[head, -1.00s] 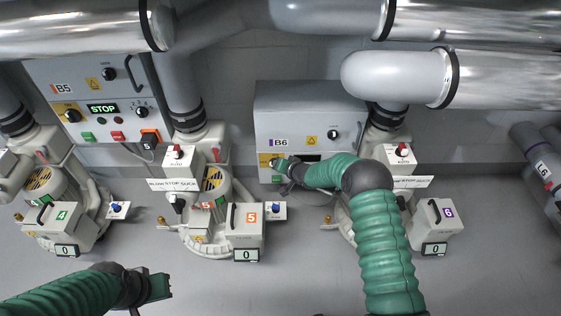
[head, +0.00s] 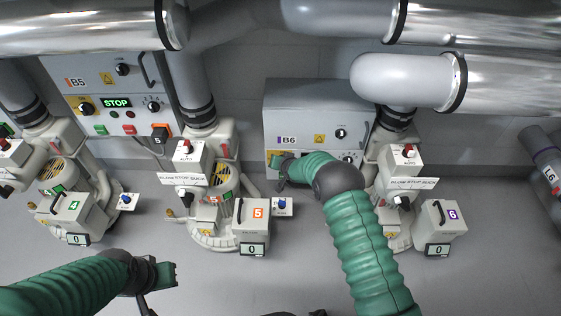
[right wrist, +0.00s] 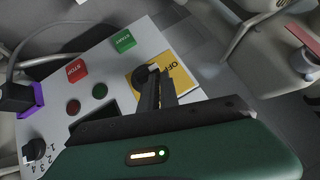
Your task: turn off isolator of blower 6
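Blower 6's grey control box, labelled B6 (head: 318,105), stands right of centre in the head view. Its isolator is a black knob (right wrist: 146,74) on a yellow plate (right wrist: 181,80) marked OFF, clear in the right wrist view. In the head view the right gripper (head: 281,168) mostly covers it. In the right wrist view the right gripper's fingers (right wrist: 158,90) are at the knob, close together. The knob's pointing direction and any grip on it are unclear. My left gripper (head: 168,276) hangs over the floor, away from the boxes; its opening is unclear.
In the right wrist view a green START button (right wrist: 124,40), red STOP button (right wrist: 76,71) and numbered dial (right wrist: 34,149) share the panel. Blower 6's unit (head: 438,222) stands right of my arm. The B5 box (head: 110,85) is left. Large pipes (head: 400,80) run above.

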